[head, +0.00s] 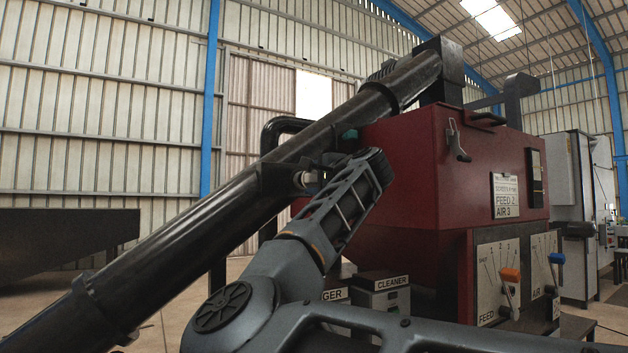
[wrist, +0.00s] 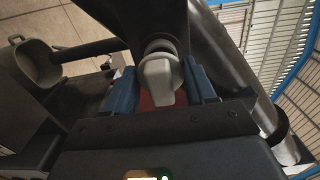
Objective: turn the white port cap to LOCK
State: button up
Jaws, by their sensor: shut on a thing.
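The white port cap (wrist: 158,72) shows in the wrist view, on the side of a dark pipe. It has a round collar and a raised, wing-like grip that points down in the picture. My gripper (wrist: 163,92) has its blue fingers on both sides of this grip and is shut on it. In the head view a small pale part of the cap (head: 307,178) shows at the long black pipe (head: 215,205), beside the end of my arm. My fingers are mostly hidden there. I see no readable LOCK mark.
A red machine (head: 405,165) with a FEED 2, AIR 3 sign (head: 505,195) stands behind my arm. An orange-handled lever (head: 510,275) and a blue-handled lever (head: 556,259) are on its front. Boxes, one labelled CLEANER (head: 380,283), stand below. The slanting pipe runs close to my arm.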

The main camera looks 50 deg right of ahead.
jog(key=shift+w, duration=0.2)
jog(key=shift+x, duration=1.15)
jog(key=shift+d, duration=0.1)
jog(key=o, duration=1.2)
jog(key=shift+c, duration=0.2)
jog(key=shift+s+b, duration=0.3)
jog(key=shift+s, duration=0.2)
jog(key=b+v, duration=0.2)
jog(key=v, duration=0.5)
